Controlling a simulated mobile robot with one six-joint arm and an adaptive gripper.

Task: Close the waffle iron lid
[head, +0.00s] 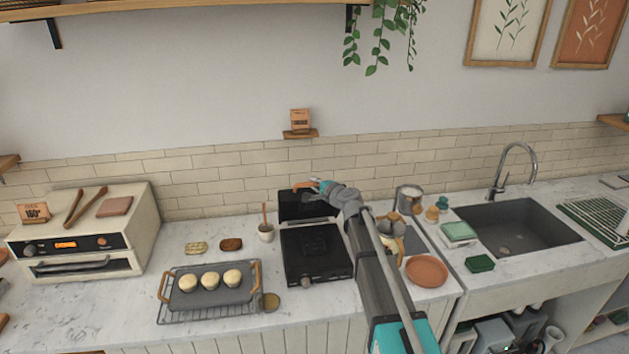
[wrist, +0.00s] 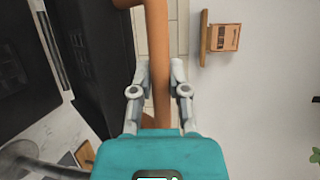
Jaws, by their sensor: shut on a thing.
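The black waffle iron (head: 318,258) sits on the marble counter with its lid (head: 302,205) standing up at the back, open. A copper-brown handle (head: 304,185) runs at the lid's top edge; it also shows in the wrist view (wrist: 157,40). My gripper (head: 324,187) is at the lid's top right. In the wrist view my gripper (wrist: 160,78) has its two fingers on either side of the handle, shut on it. The dark lid (wrist: 95,65) fills the left of that view. My arm hides part of the counter right of the iron.
A cup with a wooden utensil (head: 266,232) stands just left of the iron. A tray of buns (head: 240,294) on a rack lies front left. A pitcher (head: 390,226) and terracotta plate (head: 427,271) are right of it. A small shelf with a box (head: 300,120) hangs above the lid.

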